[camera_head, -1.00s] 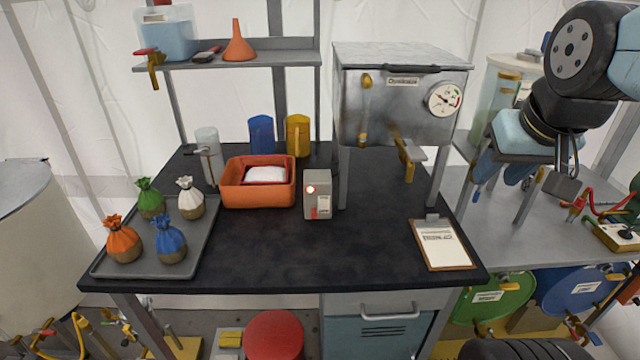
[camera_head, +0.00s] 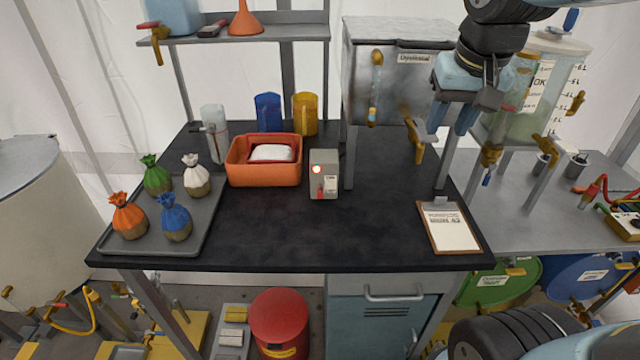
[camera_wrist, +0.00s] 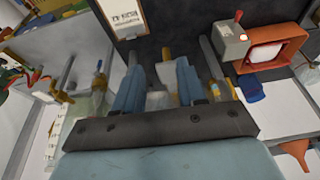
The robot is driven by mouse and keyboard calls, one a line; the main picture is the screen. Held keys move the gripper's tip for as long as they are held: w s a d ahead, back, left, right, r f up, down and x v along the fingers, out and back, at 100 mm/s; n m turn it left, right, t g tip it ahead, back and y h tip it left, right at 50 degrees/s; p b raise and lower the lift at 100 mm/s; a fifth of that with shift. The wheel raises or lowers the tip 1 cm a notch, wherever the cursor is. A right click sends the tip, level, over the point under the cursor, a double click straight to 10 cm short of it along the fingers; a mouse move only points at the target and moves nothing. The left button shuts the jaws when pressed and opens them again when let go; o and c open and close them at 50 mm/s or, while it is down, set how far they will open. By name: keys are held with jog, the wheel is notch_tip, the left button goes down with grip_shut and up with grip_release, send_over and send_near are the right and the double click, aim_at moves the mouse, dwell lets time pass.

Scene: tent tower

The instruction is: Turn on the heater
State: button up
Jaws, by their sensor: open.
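A small grey box (camera_head: 323,175) with a glowing light and a red switch on its front stands on the black bench; it may be the heater, but no label confirms this. It shows tilted at the upper right of the wrist view (camera_wrist: 232,40). A metal tank (camera_head: 385,80) on legs stands behind it to the right, with yellow-handled taps.
An orange tray (camera_head: 240,172) with a white packet sits left of the grey box, with blue and yellow jugs (camera_head: 305,112) behind. A grey tray (camera_head: 190,228) holds several tied sacks. A clipboard (camera_head: 450,228) lies at the bench's right. The bench's front middle is clear.

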jog(key=w+a+f+g+h, duration=0.1)
jog(key=w+a+f, duration=0.1)
jog(key=w+a, duration=0.3)
jog(key=w+a+f+g, duration=0.1)
jog(key=w+a, duration=0.1)
jog(key=a, duration=0.5)
jog(key=g+h, duration=0.1)
jog(key=h, duration=0.1)
send_near(319, 192)
jog(key=shift+n, duration=0.4)
jog(key=x, duration=0.8)
jog(key=shift+w+d+f, duration=0.1)
jog(key=shift+f, duration=0.1)
grip_shut()
